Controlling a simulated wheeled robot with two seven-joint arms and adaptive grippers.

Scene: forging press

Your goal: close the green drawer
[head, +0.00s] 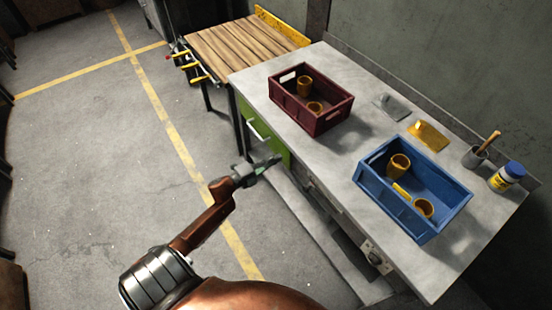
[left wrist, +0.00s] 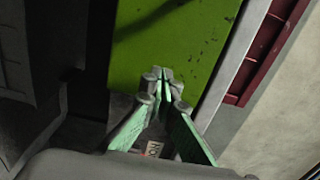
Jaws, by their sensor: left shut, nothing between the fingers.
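The green drawer (head: 262,130) is under the near left edge of the grey worktop, with a pale bar handle (head: 258,131) on its front. In the head view its front lies close along the worktop edge, and no drawer interior shows. My left gripper (head: 278,160) is shut and empty, at the lower right end of the green front. In the left wrist view the closed fingertips (left wrist: 163,73) lie over the green front (left wrist: 170,38); whether they touch it I cannot tell. My right gripper is not in view.
On the grey worktop (head: 345,140) stand a dark red crate (head: 325,122) and a blue crate (head: 385,198), each holding orange-brown cups. A cup with a brush (head: 476,156) and a blue-lidded jar (head: 507,176) are at right. A wooden bench (head: 240,48) adjoins behind. The floor at left is clear.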

